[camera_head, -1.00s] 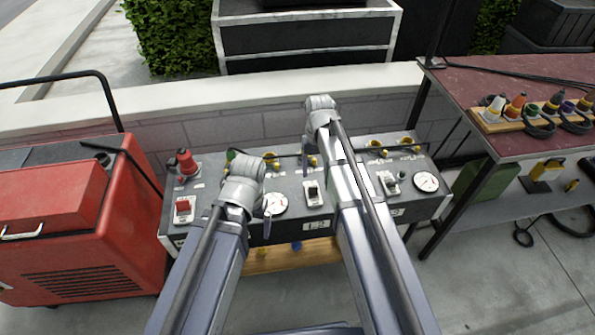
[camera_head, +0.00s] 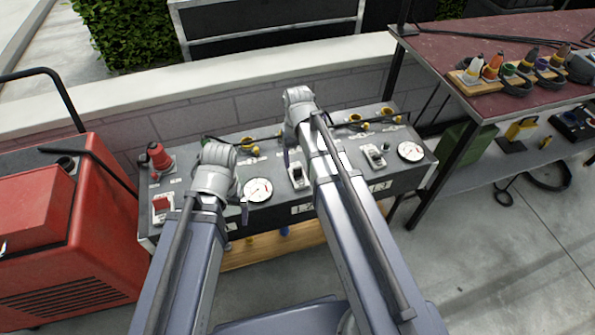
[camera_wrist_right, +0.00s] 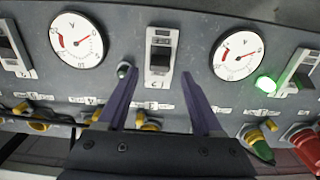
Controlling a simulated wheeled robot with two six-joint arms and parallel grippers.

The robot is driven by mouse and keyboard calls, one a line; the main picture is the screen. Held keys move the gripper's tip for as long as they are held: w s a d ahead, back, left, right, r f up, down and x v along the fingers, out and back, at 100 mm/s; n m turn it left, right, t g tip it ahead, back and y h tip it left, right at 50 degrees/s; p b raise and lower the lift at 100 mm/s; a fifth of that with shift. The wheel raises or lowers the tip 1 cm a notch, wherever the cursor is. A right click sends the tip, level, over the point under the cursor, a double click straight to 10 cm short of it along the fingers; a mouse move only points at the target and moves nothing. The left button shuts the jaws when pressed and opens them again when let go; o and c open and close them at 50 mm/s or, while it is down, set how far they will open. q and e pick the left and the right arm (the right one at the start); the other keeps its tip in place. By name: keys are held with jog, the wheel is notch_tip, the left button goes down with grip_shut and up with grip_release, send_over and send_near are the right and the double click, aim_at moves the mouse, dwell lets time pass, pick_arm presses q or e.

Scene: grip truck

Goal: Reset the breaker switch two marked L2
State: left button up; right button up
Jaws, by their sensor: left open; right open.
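The middle breaker switch (camera_head: 299,177), a dark toggle on a pale plate, is on the grey panel; in the right wrist view (camera_wrist_right: 159,55) it appears upside down, with a small mark like L2 at its plate's edge. A larger L2 label (camera_head: 302,208) is on the panel's front. My right gripper (camera_wrist_right: 161,103) is open and empty; its purple fingers are apart, and the switch shows beyond the gap, not touched. In the head view this gripper (camera_head: 287,160) is mostly hidden by its arm. My left gripper (camera_head: 244,212) is open, beside the left gauge.
Gauges (camera_wrist_right: 77,40) (camera_wrist_right: 238,54) flank the middle switch, and a lit green lamp (camera_wrist_right: 265,85) is near another switch (camera_wrist_right: 298,74). Yellow connectors line the panel's back. A red generator (camera_head: 70,230) stands left; a red-topped bench (camera_head: 480,50) with plugs stands right.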

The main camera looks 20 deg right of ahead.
aim_at(298, 168)
jog(key=shift+f+b, duration=1.45)
jog(key=shift+f, duration=0.55)
jog(key=shift+r, duration=0.1)
jog(key=shift+c, duration=0.4)
grip_shut()
